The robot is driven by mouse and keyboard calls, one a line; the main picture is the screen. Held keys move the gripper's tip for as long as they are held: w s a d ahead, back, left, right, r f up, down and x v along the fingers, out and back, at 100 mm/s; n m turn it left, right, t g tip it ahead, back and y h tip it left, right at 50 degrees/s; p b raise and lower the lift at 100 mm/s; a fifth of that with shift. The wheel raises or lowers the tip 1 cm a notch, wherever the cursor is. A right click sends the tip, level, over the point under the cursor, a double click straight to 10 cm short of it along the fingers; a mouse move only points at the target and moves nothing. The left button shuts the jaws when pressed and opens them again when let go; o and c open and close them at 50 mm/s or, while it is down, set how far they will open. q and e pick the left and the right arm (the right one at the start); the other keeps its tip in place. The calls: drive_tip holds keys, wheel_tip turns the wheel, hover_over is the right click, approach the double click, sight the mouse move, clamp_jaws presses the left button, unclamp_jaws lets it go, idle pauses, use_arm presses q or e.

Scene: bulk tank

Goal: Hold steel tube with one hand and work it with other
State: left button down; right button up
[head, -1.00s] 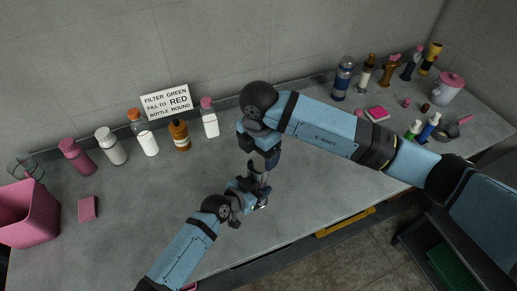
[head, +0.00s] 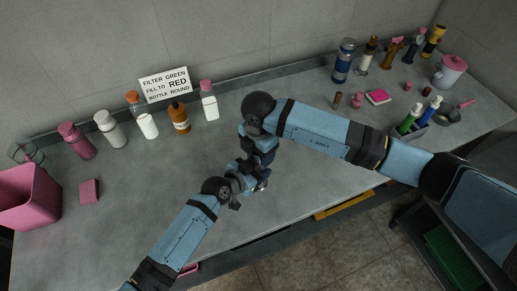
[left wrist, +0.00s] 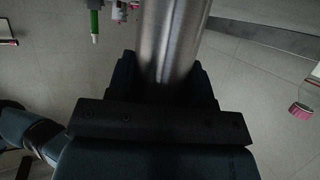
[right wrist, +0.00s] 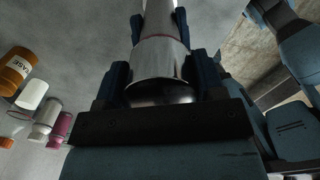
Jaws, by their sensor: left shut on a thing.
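The steel tube (left wrist: 172,40) stands between the fingers of my left gripper (head: 248,182), which is shut on it above the counter. In the right wrist view the shiny end of the tube (right wrist: 158,62), with a thin reddish line around it, lies between the fingers of my right gripper (head: 259,163). Those fingers are spread on both sides of the tube end, apparently open. In the head view my right gripper is just above my left one, and the two grippers hide most of the tube.
Several bottles, including an amber one (head: 180,118), line the wall below a sign (head: 166,84). A pink bin (head: 28,198) and pink sponge (head: 90,190) are at left. A pink-lidded pot (head: 450,71) and other bottles stand at right.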

drive_tip(key=c, duration=0.4)
drive_tip(key=n, duration=0.6)
drive_tip(key=shift+n, duration=0.3)
drive_tip(key=o, duration=1)
drive_tip(key=shift+r, duration=0.1)
